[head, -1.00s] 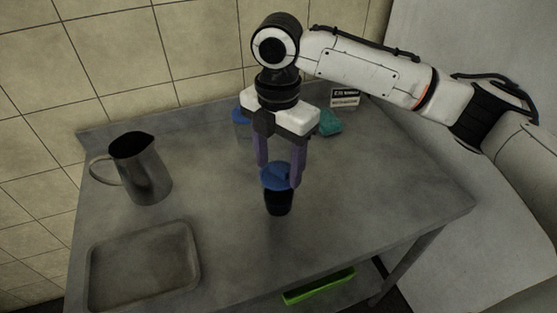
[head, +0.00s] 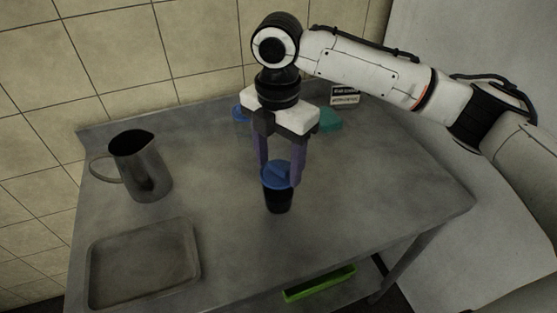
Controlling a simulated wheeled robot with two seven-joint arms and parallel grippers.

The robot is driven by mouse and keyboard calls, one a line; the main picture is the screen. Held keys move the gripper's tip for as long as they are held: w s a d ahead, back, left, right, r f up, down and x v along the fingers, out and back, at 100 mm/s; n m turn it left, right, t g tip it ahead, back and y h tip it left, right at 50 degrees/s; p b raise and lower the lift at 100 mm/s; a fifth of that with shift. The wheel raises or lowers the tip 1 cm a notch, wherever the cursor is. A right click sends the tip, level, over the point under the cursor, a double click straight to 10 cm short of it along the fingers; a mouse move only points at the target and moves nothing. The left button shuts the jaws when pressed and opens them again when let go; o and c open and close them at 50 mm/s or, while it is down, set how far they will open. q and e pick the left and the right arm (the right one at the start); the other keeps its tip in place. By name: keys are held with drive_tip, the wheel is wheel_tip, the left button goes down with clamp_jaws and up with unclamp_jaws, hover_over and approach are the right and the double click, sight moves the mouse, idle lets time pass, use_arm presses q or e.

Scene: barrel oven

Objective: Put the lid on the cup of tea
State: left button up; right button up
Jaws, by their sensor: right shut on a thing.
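The dark cup (head: 278,201) stands upright near the middle of the grey metal table (head: 350,220). The blue lid (head: 276,174) is at the top of the cup, looking roughly level. I cannot tell whether it is pressed onto the rim. My right gripper (head: 280,172) points down over the cup, with its purple fingers on both sides of the lid, and is shut on the lid. The tea inside the cup is hidden by the lid. My left gripper is not in view.
A metal pitcher (head: 146,170) stands at the left. A shallow metal tray (head: 143,265) lies front left. Behind my right gripper are a blue item (head: 240,114), a teal item (head: 330,120) and a small sign (head: 345,96). A green bin (head: 320,284) sits below. The right tabletop is clear.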

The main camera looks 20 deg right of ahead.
idle(0.3)
drive_tip(key=o, duration=1.6)
drive_tip(key=shift+c, duration=0.2)
drive_tip(key=shift+r, duration=3.5)
clamp_jaws()
drive_tip(key=shift+f, duration=0.2)
